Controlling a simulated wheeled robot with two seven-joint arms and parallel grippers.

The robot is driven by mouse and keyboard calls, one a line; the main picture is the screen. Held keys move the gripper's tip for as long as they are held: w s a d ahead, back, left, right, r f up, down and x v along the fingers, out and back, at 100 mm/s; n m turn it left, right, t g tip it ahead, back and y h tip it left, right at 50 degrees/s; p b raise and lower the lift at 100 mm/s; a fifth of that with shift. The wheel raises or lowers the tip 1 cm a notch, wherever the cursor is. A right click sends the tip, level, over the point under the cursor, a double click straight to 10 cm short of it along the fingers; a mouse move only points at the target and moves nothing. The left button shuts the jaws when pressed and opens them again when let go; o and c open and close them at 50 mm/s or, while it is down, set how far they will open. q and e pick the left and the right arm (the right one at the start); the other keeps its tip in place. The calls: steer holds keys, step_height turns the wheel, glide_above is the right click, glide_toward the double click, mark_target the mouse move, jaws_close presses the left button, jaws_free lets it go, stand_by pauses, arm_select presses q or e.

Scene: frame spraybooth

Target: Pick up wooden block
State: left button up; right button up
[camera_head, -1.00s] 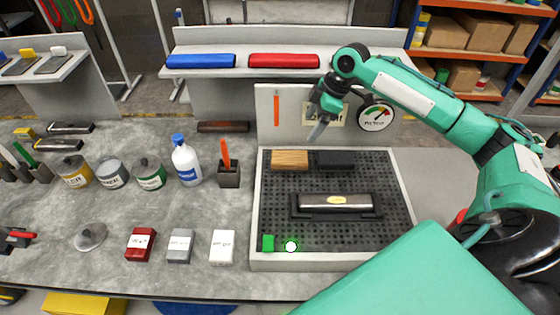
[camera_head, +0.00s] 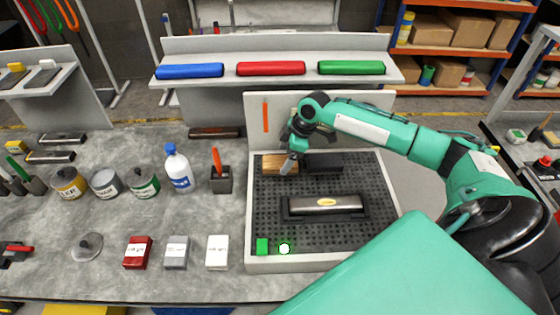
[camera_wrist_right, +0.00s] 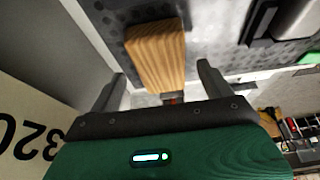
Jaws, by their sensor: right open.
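The wooden block (camera_head: 280,165) is a light brown rectangular piece lying at the back left of the black perforated bed of the booth. My right gripper (camera_head: 289,165) is over the block's right part in the head view, and its arm hides some of the area behind. In the right wrist view the block (camera_wrist_right: 157,55) shows its striped grain ahead of the two spread fingers of the right gripper (camera_wrist_right: 165,82). My left gripper is not in view.
A black block (camera_head: 324,162) lies right of the wooden block. A silver-topped piece in a black holder (camera_head: 325,205) sits mid-bed. The booth's back panel (camera_head: 256,110) rises close behind. A bottle (camera_head: 178,168) and an orange-handled tool in a cup (camera_head: 221,180) stand to the left.

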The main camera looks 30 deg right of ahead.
mark_target(282, 161)
steer(key=shift+a+f, duration=0.3)
steer(key=shift+f, duration=0.25)
steer(key=shift+w+a+f, duration=0.15)
steer(key=shift+f, duration=0.45)
steer(key=c, duration=1.1)
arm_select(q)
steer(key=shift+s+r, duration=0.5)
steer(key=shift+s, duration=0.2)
arm_select(e)
steer(key=shift+r, duration=0.15)
